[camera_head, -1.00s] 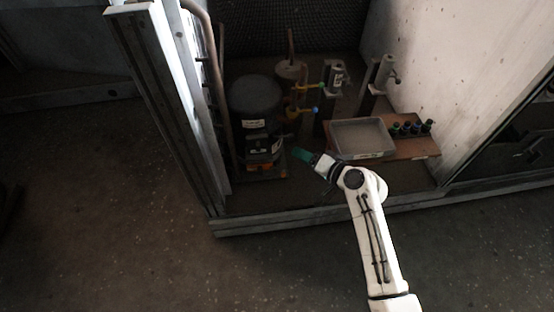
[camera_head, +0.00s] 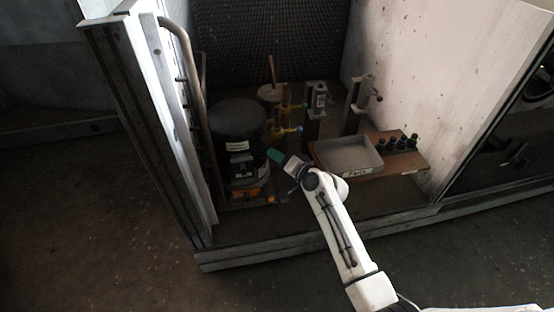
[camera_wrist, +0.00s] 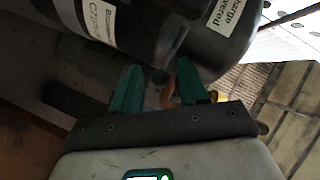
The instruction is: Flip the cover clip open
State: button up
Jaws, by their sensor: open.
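The black blower housing (camera_head: 238,118) stands at the left of the enclosure, with a dark lower unit (camera_head: 246,168) bearing labels at its front. My gripper (camera_head: 275,157) is just to the right of the lower unit. In the wrist view, my gripper's two green fingers (camera_wrist: 158,88) are apart with nothing gripped between them. Dark rounded housing parts (camera_wrist: 150,30) with white labels lie just beyond the fingertips. I cannot tell from these frames whether the fingers touch them. I cannot make out the cover clip clearly in either view.
A grey tray (camera_head: 348,168) sits on a brown board to the right, beside several dark bottles (camera_head: 400,143). Yellow valve fittings (camera_head: 284,132) stand behind my gripper. A pipe (camera_head: 192,70) runs up the left wall. The front floor strip is clear.

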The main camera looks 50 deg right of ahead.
jog(key=shift+w+f, duration=0.1)
jog(key=shift+w, duration=0.35)
grip_shut()
